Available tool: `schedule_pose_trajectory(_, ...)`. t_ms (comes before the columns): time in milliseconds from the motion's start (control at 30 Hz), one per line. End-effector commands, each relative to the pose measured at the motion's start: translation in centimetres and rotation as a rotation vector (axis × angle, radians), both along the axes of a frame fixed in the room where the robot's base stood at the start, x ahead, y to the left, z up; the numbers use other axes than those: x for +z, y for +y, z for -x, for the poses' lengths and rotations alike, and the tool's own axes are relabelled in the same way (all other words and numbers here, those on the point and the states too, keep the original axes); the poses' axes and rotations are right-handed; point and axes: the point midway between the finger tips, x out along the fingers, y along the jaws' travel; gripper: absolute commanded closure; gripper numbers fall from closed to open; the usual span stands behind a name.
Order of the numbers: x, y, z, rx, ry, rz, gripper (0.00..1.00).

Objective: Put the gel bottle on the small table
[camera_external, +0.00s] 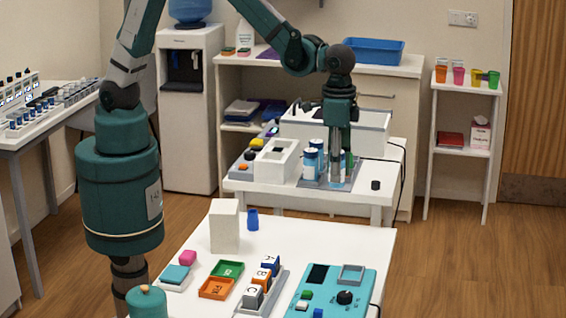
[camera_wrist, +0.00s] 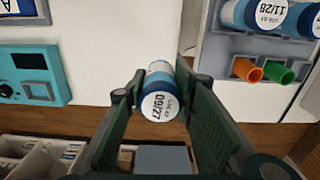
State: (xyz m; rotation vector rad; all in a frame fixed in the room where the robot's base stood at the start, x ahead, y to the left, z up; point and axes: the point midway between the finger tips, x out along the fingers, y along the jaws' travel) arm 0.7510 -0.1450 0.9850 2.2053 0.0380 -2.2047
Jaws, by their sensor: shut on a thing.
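My gripper (camera_external: 341,178) points down over the right part of the far white table (camera_external: 240,187). In the wrist view my gripper (camera_wrist: 165,110) is shut on a blue and white bottle (camera_wrist: 160,92) whose round end label reads USE BY 09/27. I cannot read whether it is the gel bottle. In the outside view my fingers mostly hide it. Two similar bottles (camera_external: 309,165) stand just left of my gripper in a grey rack. One reads 11/28 in the wrist view (camera_wrist: 266,14). I cannot tell which table is the small one; a narrow white stand (camera_external: 459,155) is at the right.
The near white table (camera_external: 375,245) holds a turquoise device (camera_external: 338,290), colored trays, lettered blocks and a white box (camera_external: 224,226). A small black cylinder (camera_external: 375,185) stands right of my gripper. Several cups (camera_external: 458,77) fill the narrow stand's top. A large white bin (camera_external: 372,130) is behind my gripper.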

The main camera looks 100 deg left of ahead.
Motion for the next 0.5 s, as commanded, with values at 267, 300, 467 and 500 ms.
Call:
schedule_pose_trajectory(267, -0.8, -6.8, 3.6, 0.027, 0.000, 0.000, 0.88)
schedule_pose_trajectory(300, -1.0, -7.7, 4.1, 0.031, 0.000, 0.000, 0.88)
schedule_pose_trajectory(467, -1.4, -11.2, 6.4, 0.051, 0.000, 0.000, 0.88)
schedule_pose_trajectory(500, -1.6, -12.1, 7.0, 0.054, 0.000, 0.000, 0.88)
